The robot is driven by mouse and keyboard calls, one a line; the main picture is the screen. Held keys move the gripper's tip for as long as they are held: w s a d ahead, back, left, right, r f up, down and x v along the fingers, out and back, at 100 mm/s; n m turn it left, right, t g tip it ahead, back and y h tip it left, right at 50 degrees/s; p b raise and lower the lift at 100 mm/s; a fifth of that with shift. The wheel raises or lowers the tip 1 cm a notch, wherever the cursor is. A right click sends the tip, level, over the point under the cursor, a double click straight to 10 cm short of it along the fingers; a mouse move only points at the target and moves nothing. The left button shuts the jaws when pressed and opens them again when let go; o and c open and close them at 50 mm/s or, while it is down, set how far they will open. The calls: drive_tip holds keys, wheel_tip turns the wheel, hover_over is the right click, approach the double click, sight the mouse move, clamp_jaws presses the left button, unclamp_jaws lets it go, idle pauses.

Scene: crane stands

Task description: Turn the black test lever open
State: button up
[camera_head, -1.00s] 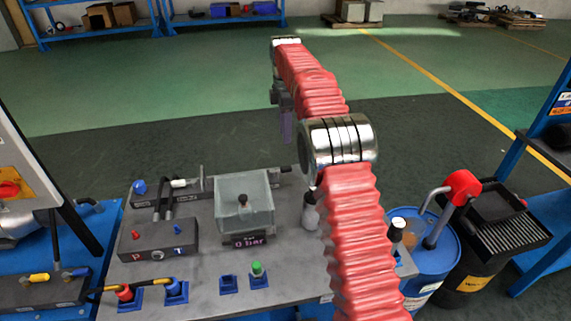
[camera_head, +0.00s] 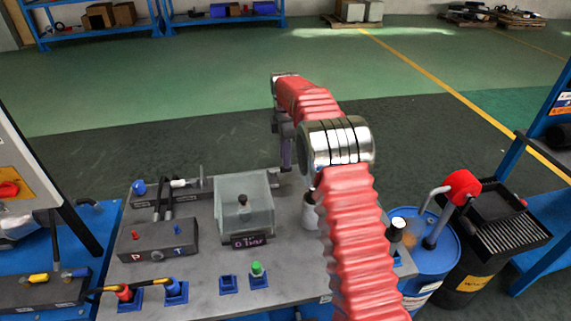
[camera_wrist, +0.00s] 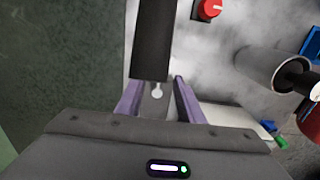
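My gripper (camera_head: 286,155) is low over the back edge of the grey bench, behind and right of the clear box, partly hidden by my red-sleeved arm. In the wrist view its two purple fingers (camera_wrist: 158,100) stand apart. A dark straight bar (camera_wrist: 153,40), which looks like the black test lever, comes down from the top edge and ends just before the fingers. A small pale round-headed part (camera_wrist: 157,92) shows between them. I cannot tell whether either finger touches the bar. The lever is not clear in the head view.
The clear box (camera_head: 243,205) with a "0 bar" display (camera_head: 248,240) stands left of my arm. A white cylinder (camera_wrist: 272,68) and a red knob (camera_wrist: 210,8) lie right of the fingers. A blue drum (camera_head: 428,255) stands right of the bench.

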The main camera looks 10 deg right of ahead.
sight(280, 171)
drive_tip(key=shift+f, duration=1.95)
drive_tip(key=shift+c, duration=0.2)
clamp_jaws()
